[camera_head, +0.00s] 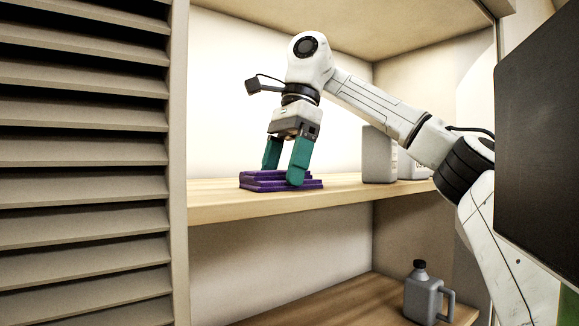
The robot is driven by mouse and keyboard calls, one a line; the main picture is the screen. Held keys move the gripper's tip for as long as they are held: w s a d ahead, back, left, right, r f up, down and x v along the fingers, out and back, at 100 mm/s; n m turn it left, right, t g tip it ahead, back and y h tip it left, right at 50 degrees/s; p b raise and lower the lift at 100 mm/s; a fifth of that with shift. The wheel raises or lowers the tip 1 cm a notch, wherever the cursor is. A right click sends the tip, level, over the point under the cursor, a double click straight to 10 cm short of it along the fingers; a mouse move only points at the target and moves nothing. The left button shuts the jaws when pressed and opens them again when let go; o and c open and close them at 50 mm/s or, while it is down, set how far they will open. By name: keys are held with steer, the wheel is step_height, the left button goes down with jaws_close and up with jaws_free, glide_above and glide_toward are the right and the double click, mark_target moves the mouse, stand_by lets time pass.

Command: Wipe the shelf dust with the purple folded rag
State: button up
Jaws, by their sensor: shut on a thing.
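The purple folded rag (262,184) lies flat on the wooden shelf (345,189), near its front edge in the left half. My gripper (284,180) reaches down from above with its teal fingers shut on the rag. The near finger covers part of the rag's right side, and the far finger is partly behind the rag. The rag appears to touch the shelf. I cannot make out any dust on the shelf.
Grey containers (379,155) stand on the shelf to the right, partly behind my arm. A grey jug (423,294) with a black cap stands on the lower shelf (330,303). A louvred door (85,160) is at the left. The shelf between rag and containers looks clear.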

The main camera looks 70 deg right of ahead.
mark_target(207, 191)
steer(key=shift+w+a+f, duration=0.1)
steer(key=shift+w+a, duration=0.85)
steer(key=shift+w, duration=0.15)
steer(key=shift+w+a+r, duration=0.1)
steer(key=shift+w+a, duration=0.8)
steer(key=shift+w, duration=0.15)
steer(key=shift+w+a+r, duration=0.1)
steer(key=shift+w+a, duration=0.75)
steer(key=shift+w, duration=0.2)
